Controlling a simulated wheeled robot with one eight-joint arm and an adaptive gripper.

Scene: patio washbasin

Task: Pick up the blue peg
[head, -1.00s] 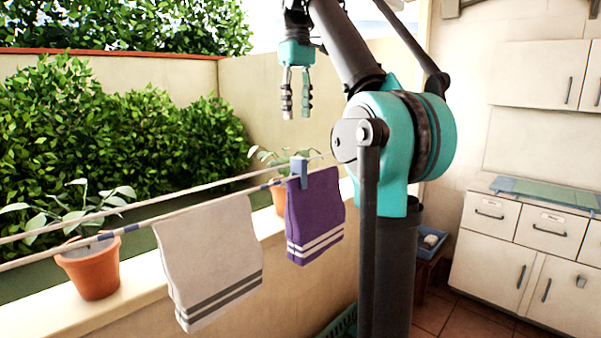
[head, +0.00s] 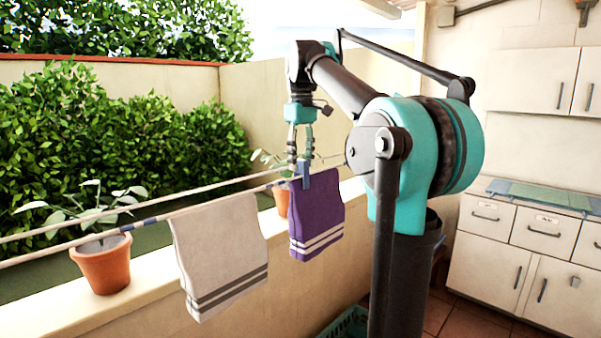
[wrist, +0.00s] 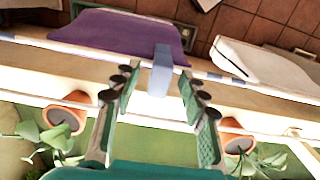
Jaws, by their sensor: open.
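The blue peg (head: 305,174) clips the purple towel (head: 318,215) to the line, near the towel's left end in the head view. In the wrist view the peg (wrist: 160,72) stands in the gap between the fingertips of my gripper (wrist: 163,90), a little beyond them. My gripper also shows in the head view (head: 300,164), pointing down just above and beside the peg. Its fingers are apart, with nothing held. Whether a finger touches the peg cannot be told.
A white towel (head: 222,255) with grey stripes hangs on the line to the left. Potted plants stand on the ledge, one with an orange pot (head: 103,265). Two lines (head: 150,222) run across. White cabinets (head: 535,225) stand at the right.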

